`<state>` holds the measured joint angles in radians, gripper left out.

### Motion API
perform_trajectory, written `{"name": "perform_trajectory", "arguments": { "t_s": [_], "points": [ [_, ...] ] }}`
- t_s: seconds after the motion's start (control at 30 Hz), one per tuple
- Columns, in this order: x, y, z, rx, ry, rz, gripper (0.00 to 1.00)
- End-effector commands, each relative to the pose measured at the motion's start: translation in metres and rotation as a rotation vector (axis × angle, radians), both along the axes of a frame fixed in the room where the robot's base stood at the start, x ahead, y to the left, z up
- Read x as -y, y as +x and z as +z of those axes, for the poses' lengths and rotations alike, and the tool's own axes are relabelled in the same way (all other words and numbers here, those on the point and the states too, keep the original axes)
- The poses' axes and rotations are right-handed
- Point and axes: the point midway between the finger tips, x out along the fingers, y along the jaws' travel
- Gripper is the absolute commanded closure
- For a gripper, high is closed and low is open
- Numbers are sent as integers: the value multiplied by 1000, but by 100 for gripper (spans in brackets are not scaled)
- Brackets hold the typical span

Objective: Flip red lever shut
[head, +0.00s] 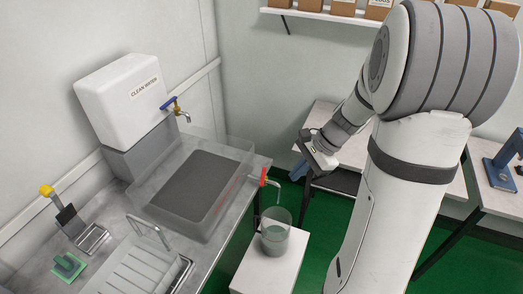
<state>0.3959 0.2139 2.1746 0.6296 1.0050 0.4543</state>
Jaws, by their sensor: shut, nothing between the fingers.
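The red lever (263,177) sits on a small metal tap (276,184) at the front right edge of the clear basin (205,188). The lever looks roughly upright. A clear beaker (275,234) stands below the spout on a white stand (279,266). It seems to hold some liquid; whether water is running is too small to tell. My gripper (309,160) is shut and empty. In the picture it is to the right of the lever and a little above it, apart from it.
A white tank (123,97) marked "CLEAN WATER" has a blue-handled tap (175,106). A dish rack (140,265), a green scrubber (69,265) and a yellow-topped dispenser (62,212) are at left. A table (350,150) stands behind my arm. Boxes (342,7) sit on a shelf.

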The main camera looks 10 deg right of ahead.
Motion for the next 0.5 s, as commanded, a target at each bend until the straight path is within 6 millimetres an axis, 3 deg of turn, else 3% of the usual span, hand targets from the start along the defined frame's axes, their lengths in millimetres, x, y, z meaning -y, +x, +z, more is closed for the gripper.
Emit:
{"name": "perform_trajectory", "arguments": {
  "t_s": [0.1,0.3,0.5],
  "points": [
    [24,25,-20,-93,121,-220,100],
    [53,51,-46,-186,258,-464,100],
    [60,60,-58,-216,303,-540,100]
  ]
}}
